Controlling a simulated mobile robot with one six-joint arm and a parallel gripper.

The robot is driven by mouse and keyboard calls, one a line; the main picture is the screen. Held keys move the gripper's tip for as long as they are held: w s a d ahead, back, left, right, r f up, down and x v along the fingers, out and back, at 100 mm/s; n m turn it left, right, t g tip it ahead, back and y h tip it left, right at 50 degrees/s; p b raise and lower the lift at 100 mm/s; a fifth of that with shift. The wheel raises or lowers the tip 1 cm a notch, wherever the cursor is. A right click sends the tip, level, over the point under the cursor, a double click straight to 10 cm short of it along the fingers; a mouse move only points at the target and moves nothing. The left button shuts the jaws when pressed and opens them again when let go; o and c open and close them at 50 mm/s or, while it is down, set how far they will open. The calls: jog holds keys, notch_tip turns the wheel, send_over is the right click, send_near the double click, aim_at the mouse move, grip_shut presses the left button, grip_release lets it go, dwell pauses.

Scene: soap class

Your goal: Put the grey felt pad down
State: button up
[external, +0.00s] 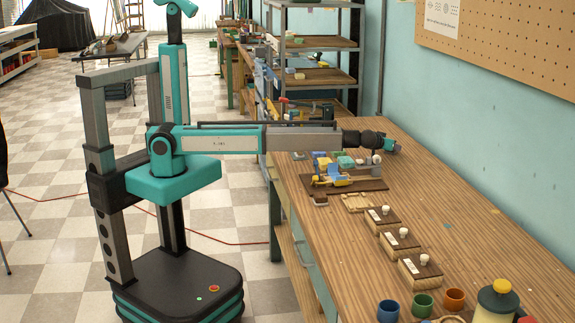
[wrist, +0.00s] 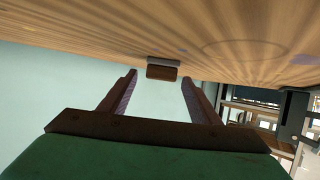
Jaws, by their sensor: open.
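My gripper (wrist: 160,78) is open in the wrist view, its two dark fingers spread apart with nothing between their tips. Just beyond the tips, a small block (wrist: 163,71) with a brown face and a grey strip lies against the wooden table surface. The grey strip is on the table side and may be the grey felt pad; I cannot tell for certain. The block looks apart from both fingers. In the external view my gripper (external: 390,146) is at the end of the outstretched arm, over the far part of the workbench; no pad can be made out there.
The workbench (external: 480,225) carries a dark board (external: 372,185) with coloured parts near the arm, several wooden boxes with white knobs, and blue (external: 388,312), green (external: 422,305) and orange (external: 454,299) cups. A yellow-capped bottle (external: 497,303) stands in front. The right side is mostly clear.

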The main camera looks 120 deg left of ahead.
jog(key=v, duration=0.9)
jog(key=shift+d+b, duration=0.2)
jog(key=shift+b, duration=0.2)
